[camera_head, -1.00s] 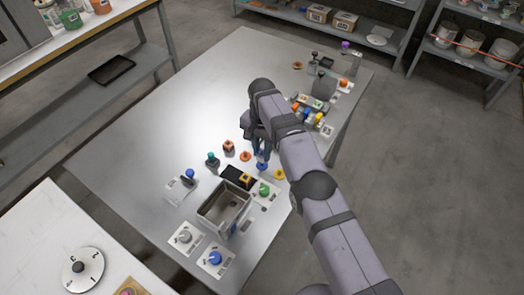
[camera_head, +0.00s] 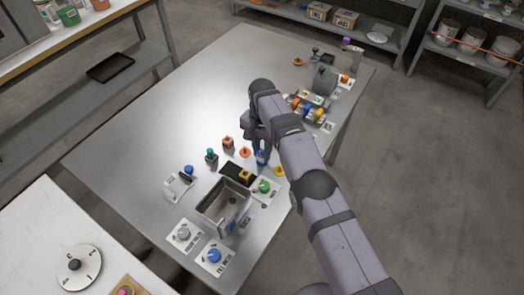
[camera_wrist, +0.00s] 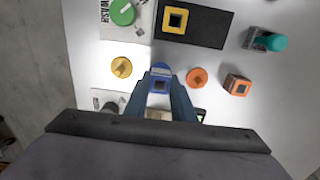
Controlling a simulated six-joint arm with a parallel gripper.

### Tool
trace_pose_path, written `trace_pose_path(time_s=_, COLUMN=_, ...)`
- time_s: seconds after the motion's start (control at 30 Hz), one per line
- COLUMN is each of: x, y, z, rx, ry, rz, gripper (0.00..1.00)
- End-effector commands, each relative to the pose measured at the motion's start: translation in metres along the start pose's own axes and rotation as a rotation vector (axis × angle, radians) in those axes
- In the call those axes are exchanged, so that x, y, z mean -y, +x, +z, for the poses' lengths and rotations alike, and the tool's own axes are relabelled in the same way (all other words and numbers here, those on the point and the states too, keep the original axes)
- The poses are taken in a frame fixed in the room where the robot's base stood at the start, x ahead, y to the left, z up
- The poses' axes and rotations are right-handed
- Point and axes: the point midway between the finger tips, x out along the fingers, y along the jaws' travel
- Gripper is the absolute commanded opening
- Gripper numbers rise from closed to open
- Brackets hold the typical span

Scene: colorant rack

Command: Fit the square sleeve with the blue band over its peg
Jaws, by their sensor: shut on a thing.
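My gripper (camera_wrist: 160,92) is shut on the square sleeve with the blue band (camera_wrist: 160,85), which shows a dark square hole. In the head view my gripper (camera_head: 261,155) is at the table's right side, mostly behind my arm. A blue round base (camera_wrist: 161,69) shows just beyond the sleeve, between a yellow base with a peg (camera_wrist: 121,67) and an orange base (camera_wrist: 196,77). The sleeve is over or close beside the blue base. The blue peg itself is hidden, and I cannot tell whether the sleeve is around it.
An orange-banded sleeve (camera_wrist: 237,85) stands to the right. A yellow-banded sleeve (camera_wrist: 175,19) is on a black mat (camera_wrist: 212,24). A green knob (camera_wrist: 122,12), a teal-topped piece (camera_head: 211,155) and a metal bin (camera_head: 223,205) are nearby. The table's far left is clear.

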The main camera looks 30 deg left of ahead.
Motion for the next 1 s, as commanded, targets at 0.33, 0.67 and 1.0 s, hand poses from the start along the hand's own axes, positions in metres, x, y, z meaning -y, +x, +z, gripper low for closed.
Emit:
trace_pose_path(time_s=0.33, x=0.000, y=0.009, z=0.000, rx=0.000, ry=0.000, rz=0.000, gripper=0.00)
trace_pose_path(time_s=0.67, x=0.000, y=0.014, z=0.000, rx=0.000, ry=0.000, rz=0.000, gripper=0.00)
trace_pose_path(time_s=1.0, x=0.000, y=0.014, z=0.000, rx=0.000, ry=0.000, rz=0.000, gripper=0.45)
